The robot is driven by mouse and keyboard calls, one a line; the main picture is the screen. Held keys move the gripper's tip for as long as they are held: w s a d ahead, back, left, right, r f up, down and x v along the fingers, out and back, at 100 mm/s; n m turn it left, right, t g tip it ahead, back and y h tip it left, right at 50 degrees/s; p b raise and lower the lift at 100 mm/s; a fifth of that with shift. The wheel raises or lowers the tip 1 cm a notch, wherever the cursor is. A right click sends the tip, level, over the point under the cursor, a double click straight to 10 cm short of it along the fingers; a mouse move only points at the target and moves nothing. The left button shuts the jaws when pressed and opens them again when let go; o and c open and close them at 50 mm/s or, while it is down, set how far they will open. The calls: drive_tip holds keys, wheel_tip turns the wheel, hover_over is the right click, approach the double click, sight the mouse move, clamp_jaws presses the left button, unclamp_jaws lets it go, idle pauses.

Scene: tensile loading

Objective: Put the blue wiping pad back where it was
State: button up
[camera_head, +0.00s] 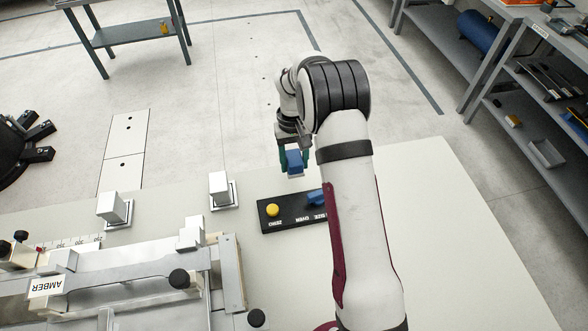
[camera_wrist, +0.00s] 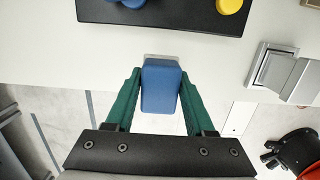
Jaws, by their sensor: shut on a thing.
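My gripper (camera_wrist: 160,100) is shut on the blue wiping pad (camera_wrist: 160,85), a small block with rounded edges and a pale strip at its end. In the head view the pad (camera_head: 295,161) hangs from the green fingers (camera_head: 294,157) near the table's far edge, behind the black rack. The black rack (camera_head: 290,225) lies flat on the table with white labels along its near side. A yellow knob (camera_head: 272,210) is at its left and a blue piece (camera_head: 315,197) at its right. Bare rack surface shows between them. My arm hides the rack's right end.
Two pale blocks on square bases, one nearer the rack (camera_head: 220,187) and one farther left (camera_head: 114,208), stand on the table. A metal fixture (camera_head: 150,270) with black knobs fills the front left. The table (camera_head: 455,240) is clear at the right. Shelves (camera_head: 530,90) stand beyond.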

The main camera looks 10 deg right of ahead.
sight(294, 170)
drive_tip(key=shift+f, duration=1.95)
drive_tip(key=shift+f, duration=0.1)
drive_tip(key=o, duration=1.3)
